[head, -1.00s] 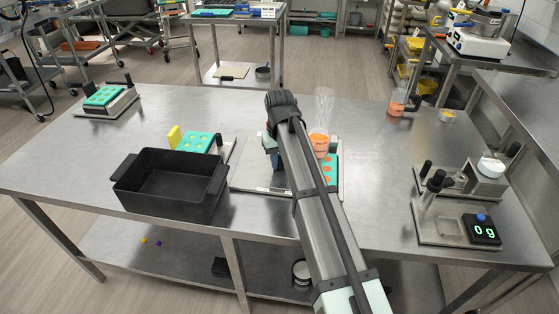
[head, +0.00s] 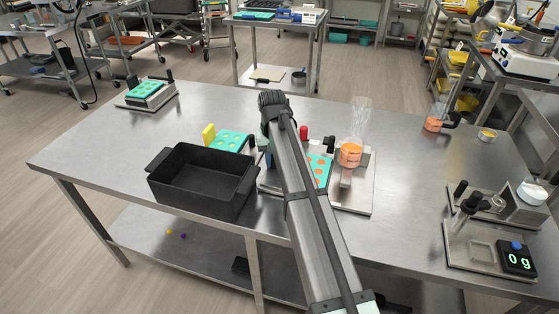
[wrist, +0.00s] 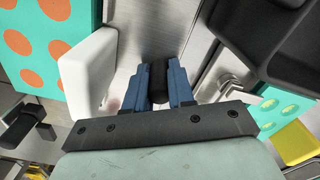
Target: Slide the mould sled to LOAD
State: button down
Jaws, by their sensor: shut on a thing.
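The mould sled carries a teal mould with orange-filled cavities (head: 319,170), just left of the depositor's clear nozzle column with orange fill (head: 350,155). The mould also shows at the upper left of the wrist view (wrist: 35,45), with a white block (wrist: 88,70) beside it. My gripper (wrist: 158,85) is shut on an upright black handle (wrist: 158,72), between its blue fingers. In the head view my arm hides most of the gripper and the handle. The link between handle and sled is not clearly seen.
A deep black tray (head: 161,186) stands close on the left of the depositor base (head: 354,203); it also fills the wrist view's upper right (wrist: 245,35). Another teal mould (head: 231,141) and a yellow block (head: 209,134) sit behind it. A scale (head: 517,258) stands far right.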

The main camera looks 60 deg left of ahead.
jog(key=shift+s+a, duration=0.2)
jog(key=c, duration=1.2)
grip_release()
jog(key=shift+c, duration=0.2)
jog(key=shift+o, duration=1.4)
notch_tip(320, 180, up, 14)
jog(key=shift+w+f, duration=0.1)
